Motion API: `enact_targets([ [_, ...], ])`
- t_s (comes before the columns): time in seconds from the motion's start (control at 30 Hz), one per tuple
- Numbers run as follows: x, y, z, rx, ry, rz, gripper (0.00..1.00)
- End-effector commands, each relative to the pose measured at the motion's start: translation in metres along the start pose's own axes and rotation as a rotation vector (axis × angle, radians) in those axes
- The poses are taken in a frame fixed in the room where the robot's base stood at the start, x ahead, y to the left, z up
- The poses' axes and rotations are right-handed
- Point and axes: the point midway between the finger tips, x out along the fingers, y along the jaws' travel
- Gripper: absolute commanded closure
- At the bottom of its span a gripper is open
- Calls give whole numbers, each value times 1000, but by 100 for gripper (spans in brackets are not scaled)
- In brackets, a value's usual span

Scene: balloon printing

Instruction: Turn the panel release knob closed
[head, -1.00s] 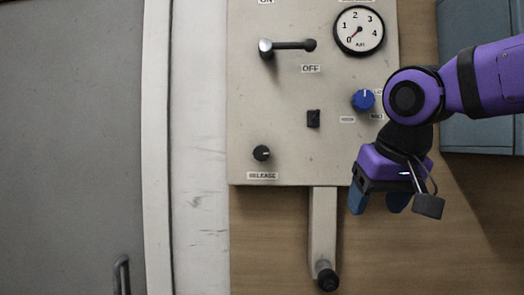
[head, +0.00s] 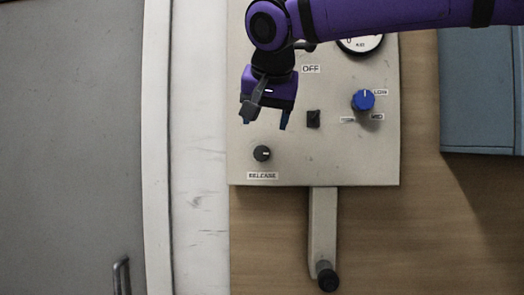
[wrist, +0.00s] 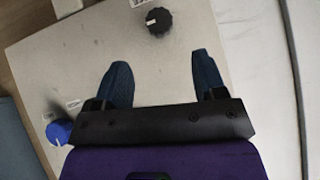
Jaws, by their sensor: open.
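The release knob (head: 262,153) is a small black knob with a pale pointer mark, on the lower left of the beige panel (head: 350,150), just above the RELEASE label (head: 262,176). In the head view the mark points to the right. My gripper (head: 265,124) is in front of the panel, a little above the knob in the picture, with its fingers pointing down. It is open and empty. In the wrist view the knob (wrist: 158,21) lies beyond the two blue fingertips (wrist: 161,60), roughly between them and clear of both.
A blue knob (head: 363,100) and a black switch (head: 313,119) are to the right on the panel. A lever arm with a black knob (head: 328,279) hangs below. My arm partly covers the gauge (head: 362,42) and upper handle. A grey door (head: 70,150) is left; a blue box (head: 480,90) is right.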

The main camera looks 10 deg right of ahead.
Motion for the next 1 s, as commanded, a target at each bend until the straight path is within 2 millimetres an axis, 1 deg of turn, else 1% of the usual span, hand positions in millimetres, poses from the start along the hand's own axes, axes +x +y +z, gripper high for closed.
enact_targets([
  [0.3, 55, 0, 1, -3, -3, 2, 36],
  [0.5, 83, 0, 1, -2, -2, 2, 36],
  [0.7, 96, 1, 1, -2, -1, 1, 36],
  [1.0, 98, 1, 1, -2, -1, 0, 36],
])
